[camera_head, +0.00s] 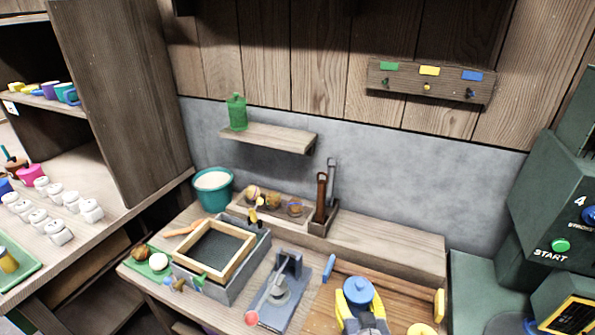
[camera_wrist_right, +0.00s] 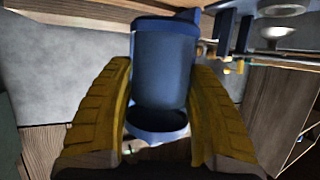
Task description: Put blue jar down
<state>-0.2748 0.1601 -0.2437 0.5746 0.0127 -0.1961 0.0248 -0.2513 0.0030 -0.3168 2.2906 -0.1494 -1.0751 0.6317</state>
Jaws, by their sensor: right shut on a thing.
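The blue jar (camera_head: 358,290) is at the bottom of the head view, over the wooden board (camera_head: 317,316). My right gripper (camera_head: 362,305) is shut on it, with its yellow fingers on either side. In the right wrist view the jar (camera_wrist_right: 163,65) fills the space between the fingers of the gripper (camera_wrist_right: 163,110). I cannot tell whether the jar's base touches the board. A green jar (camera_head: 237,113) stands upright on the small wall shelf (camera_head: 275,137). My left gripper is not in view.
The wall shelf is bare right of the green jar. A grey press (camera_head: 280,295) and a wooden frame (camera_head: 213,250) stand left of the blue jar. A tool holder (camera_head: 323,220) is behind. A rack (camera_head: 430,85) with green, yellow and blue labels hangs above. A green machine (camera_head: 555,200) stands right.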

